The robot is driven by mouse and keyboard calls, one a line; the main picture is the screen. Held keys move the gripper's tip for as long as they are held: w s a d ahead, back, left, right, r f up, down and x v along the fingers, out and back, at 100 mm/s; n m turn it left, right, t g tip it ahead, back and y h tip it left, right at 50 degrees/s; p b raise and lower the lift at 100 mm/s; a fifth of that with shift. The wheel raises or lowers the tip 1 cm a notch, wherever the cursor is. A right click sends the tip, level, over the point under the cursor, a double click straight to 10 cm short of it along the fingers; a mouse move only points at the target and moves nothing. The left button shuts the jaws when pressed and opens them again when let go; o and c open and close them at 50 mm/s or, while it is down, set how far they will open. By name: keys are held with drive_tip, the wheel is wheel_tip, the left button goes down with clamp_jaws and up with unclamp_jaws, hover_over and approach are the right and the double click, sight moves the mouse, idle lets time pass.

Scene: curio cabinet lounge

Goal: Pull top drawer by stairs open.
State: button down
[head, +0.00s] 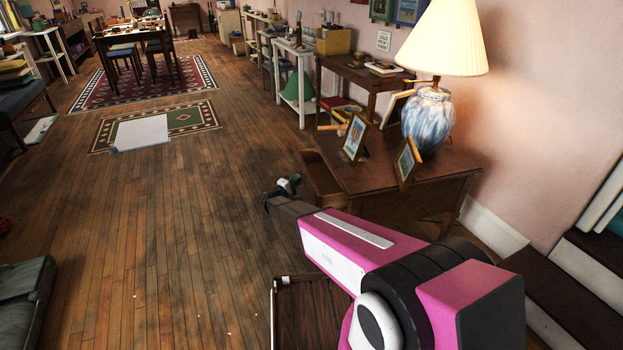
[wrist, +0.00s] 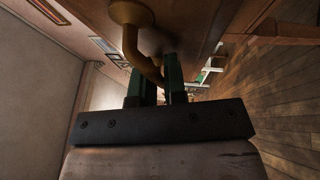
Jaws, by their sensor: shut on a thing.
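The top drawer (head: 320,180) of the brown wooden side table (head: 430,185) sticks out to the left, partly open. The table stands beside the stairs (head: 575,300). My gripper (head: 280,188) is at the drawer's front; the handle is hidden in the head view. In the wrist view, a curved brass handle (wrist: 143,52) on the wooden drawer front (wrist: 183,22) runs down to the dark green fingers of my gripper (wrist: 161,85). The fingers are shut on the handle. Their exact contact is in shadow.
A blue and white lamp (head: 428,122) and two picture frames (head: 354,137) (head: 407,163) stand on the table. A slatted wooden piece (head: 310,315) is low in front. The wooden floor to the left (head: 170,230) is mostly clear.

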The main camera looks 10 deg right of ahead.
drive_tip(key=s+a, duration=0.3)
drive_tip(key=a, duration=1.3)
drive_tip(key=shift+a, duration=0.2)
drive_tip(key=c, duration=1.4)
unclamp_jaws()
drive_tip(key=shift+c, duration=0.2)
drive_tip(key=shift+a, duration=0.1)
drive_tip(key=v, duration=1)
drive_tip(key=shift+s+a, duration=0.2)
drive_tip(key=shift+a, duration=0.05)
drive_tip(key=shift+f, duration=0.1)
drive_tip(key=shift+s, duration=0.1)
